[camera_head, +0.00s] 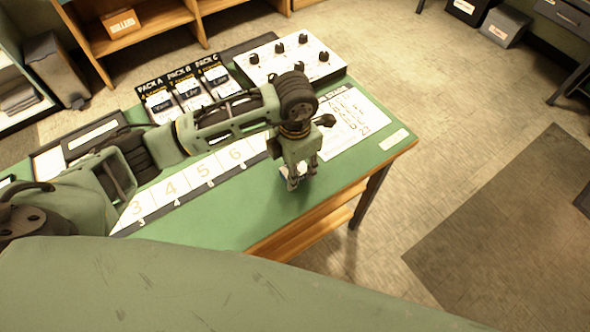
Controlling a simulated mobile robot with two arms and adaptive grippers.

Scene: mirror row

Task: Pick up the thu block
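My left gripper (298,180) hangs from my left arm, pointing down over the right part of the green table (225,222). A small pale thing (294,171) shows at its fingers; I cannot tell whether it is a block or whether the fingers are shut on it. No block can be read as "thu" here. Three black cards marked Pack A (158,103), Pack B (188,93) and Pack C (218,80) lie at the back, each with a white labelled patch too small to read surely. My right gripper is not in view.
A numbered white strip (171,188) runs along the table, partly under my arm. A white panel with several black knobs (290,60) and a printed sheet (350,124) lie at the back right. The table's front right corner is clear.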

